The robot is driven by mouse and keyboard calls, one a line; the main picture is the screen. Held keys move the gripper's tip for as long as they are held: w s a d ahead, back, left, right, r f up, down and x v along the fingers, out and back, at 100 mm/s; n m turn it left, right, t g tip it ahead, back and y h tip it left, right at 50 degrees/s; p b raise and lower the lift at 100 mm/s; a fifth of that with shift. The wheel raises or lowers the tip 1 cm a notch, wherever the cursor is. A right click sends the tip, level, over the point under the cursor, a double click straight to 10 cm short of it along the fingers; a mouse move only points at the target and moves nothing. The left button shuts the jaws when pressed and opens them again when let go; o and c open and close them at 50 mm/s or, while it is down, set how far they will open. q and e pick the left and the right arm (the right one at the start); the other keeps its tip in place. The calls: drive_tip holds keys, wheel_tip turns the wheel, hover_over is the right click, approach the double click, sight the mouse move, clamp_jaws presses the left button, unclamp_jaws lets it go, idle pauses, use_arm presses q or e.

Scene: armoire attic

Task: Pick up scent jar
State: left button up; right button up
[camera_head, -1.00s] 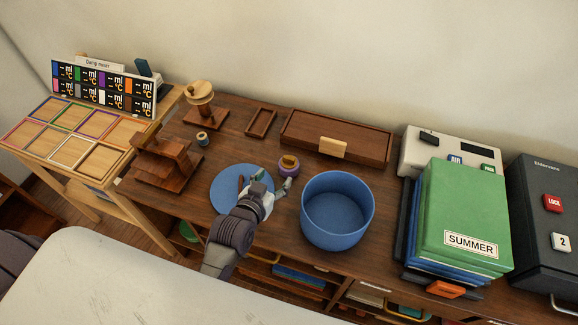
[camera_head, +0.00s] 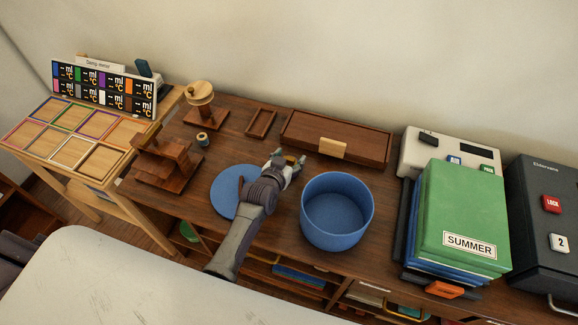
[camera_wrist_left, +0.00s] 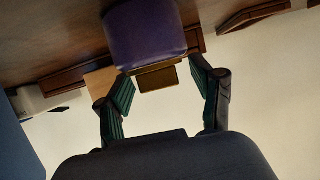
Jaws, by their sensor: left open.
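The scent jar (camera_wrist_left: 145,35) looks like a small purple jar with a tan lid (camera_wrist_left: 157,78). In the left wrist view it appears upside down, at the upper middle, between the two fingers. My left gripper (camera_head: 289,158) is open, with its fingertips at the jar. One green-padded finger is on each side of the lid, with a gap showing. In the head view the gripper hides most of the jar. The jar stands on the brown wooden desk, just left of the blue bowl. My right gripper is not in view.
A blue bowl (camera_head: 338,232) stands close on the right of the gripper. A blue round mat (camera_head: 225,190) lies under my forearm. A long wooden box (camera_head: 360,145) is behind. Green and blue binders (camera_head: 465,205) are stacked at the right. Wooden stands are at the left.

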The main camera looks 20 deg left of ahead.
use_arm(q)
drive_tip(key=shift+s, duration=0.1)
clamp_jaws()
idle(0.4)
